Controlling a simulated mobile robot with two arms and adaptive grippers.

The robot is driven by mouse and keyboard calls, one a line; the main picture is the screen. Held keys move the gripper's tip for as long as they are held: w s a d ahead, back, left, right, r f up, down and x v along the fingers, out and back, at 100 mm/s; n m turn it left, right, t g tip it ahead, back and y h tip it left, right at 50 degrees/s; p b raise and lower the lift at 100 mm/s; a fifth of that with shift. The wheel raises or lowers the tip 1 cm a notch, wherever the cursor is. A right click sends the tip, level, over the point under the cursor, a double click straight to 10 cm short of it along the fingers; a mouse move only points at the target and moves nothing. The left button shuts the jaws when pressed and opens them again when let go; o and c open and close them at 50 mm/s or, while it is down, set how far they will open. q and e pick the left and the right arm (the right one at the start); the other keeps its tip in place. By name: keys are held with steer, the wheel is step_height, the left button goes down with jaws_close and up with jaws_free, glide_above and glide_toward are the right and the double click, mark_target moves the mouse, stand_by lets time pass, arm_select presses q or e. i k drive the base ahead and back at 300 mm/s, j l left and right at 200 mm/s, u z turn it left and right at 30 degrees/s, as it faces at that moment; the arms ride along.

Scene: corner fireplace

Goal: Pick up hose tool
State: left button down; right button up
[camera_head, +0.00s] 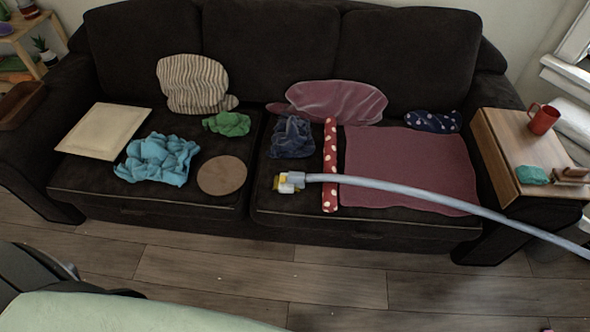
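The hose tool (289,182) has a grey and yellow head that lies over the right seat cushion of the dark sofa, left of centre on that cushion. Its long pale grey hose (420,195) runs right from the head, passes over a red dotted roll and a maroon cloth, and leaves the view at the right edge. Neither of my grippers shows in the head view. Nothing is seen touching the tool's head.
The dark sofa (365,228) also holds a blue cloth (157,160), a square board (104,131), a round brown disc (222,175), the red dotted roll (330,150) and the maroon cloth (410,160). A red mug (543,119) stands on the right armrest tray (505,150).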

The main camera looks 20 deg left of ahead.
mark_target(294, 179)
steer(key=i+j+z, duration=0.15)
steer(key=j+z, duration=0.2)
steer(key=j, duration=0.45)
steer(key=j+z, duration=0.3)
steer(key=j, duration=0.45)
